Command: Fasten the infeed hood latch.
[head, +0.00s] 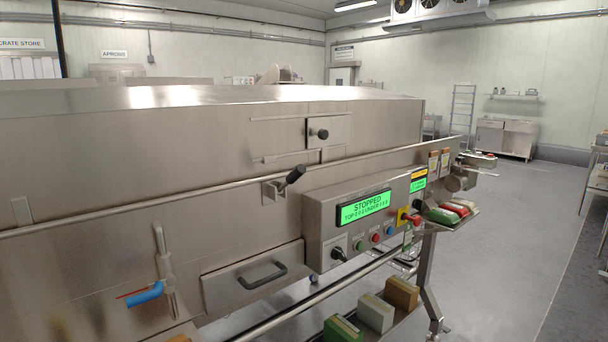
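A long steel hood (180,130) covers the top of the conveyor machine, and its front lower edge looks down along the rail. On the front, just below that rail, is a small latch-like bracket with a black-gripped lever (293,176). The lever tilts up to the right. I cannot tell whether it is hooked, or whether it is the infeed hood latch. Higher on the hood, a small sliding plate (342,129) with a black knob (319,134) sits between two guide rails. Neither of my grippers is in view.
Boxes (375,312) lie on a low shelf. The floor (520,235) at right is clear.

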